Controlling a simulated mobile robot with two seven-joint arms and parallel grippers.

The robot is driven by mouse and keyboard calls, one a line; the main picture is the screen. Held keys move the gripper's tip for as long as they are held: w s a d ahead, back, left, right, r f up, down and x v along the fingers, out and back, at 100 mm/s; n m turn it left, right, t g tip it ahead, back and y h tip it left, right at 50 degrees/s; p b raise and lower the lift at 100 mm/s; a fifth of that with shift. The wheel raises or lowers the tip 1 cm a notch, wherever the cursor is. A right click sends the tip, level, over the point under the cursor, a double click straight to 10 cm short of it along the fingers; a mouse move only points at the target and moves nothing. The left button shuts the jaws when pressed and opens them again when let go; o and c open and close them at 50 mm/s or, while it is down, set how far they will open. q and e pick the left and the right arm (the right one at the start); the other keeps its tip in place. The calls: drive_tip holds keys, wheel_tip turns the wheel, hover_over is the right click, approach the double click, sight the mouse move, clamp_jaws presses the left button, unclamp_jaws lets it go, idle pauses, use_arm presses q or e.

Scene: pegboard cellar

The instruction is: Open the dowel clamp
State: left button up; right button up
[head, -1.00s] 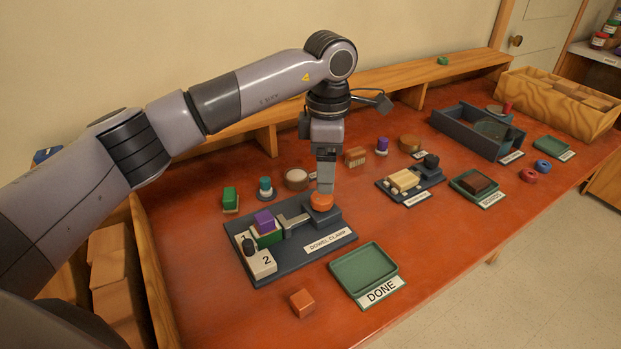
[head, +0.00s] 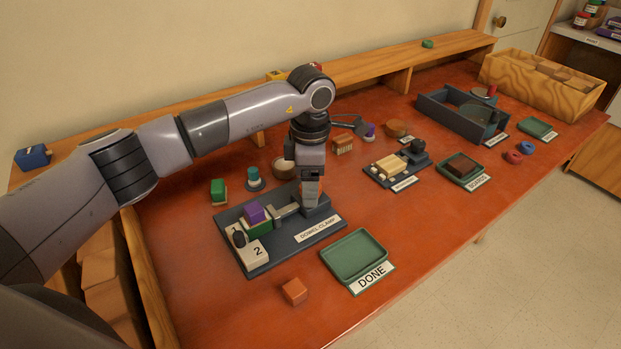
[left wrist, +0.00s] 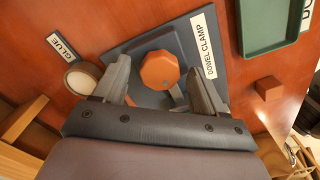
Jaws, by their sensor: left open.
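The dowel clamp is a dark blue-grey base plate (head: 290,252) with a label along its front edge. On its left part are white pieces numbered 1 and 2 (head: 256,252), a dark knob, and a purple block (head: 254,213) on a green one. A grey metal bar (head: 285,211) runs right from these blocks. My left gripper (head: 309,200) points down over the clamp's right end. In the left wrist view the open fingers (left wrist: 160,85) stand either side of the orange knob (left wrist: 160,69); gaps show, so it is not gripped. The head view mostly hides the knob.
A green DONE tray (head: 355,255) and a small orange-brown block (head: 294,290) lie in front of the clamp. A green block (head: 218,191) and a round pot (head: 284,167) stand behind it. Another dark fixture (head: 398,168) is to the right. Bare tabletop lies along the front.

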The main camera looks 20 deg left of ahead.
use_arm(q)
drive_tip(key=c, duration=1.1)
drive_tip(key=shift+o, duration=0.2)
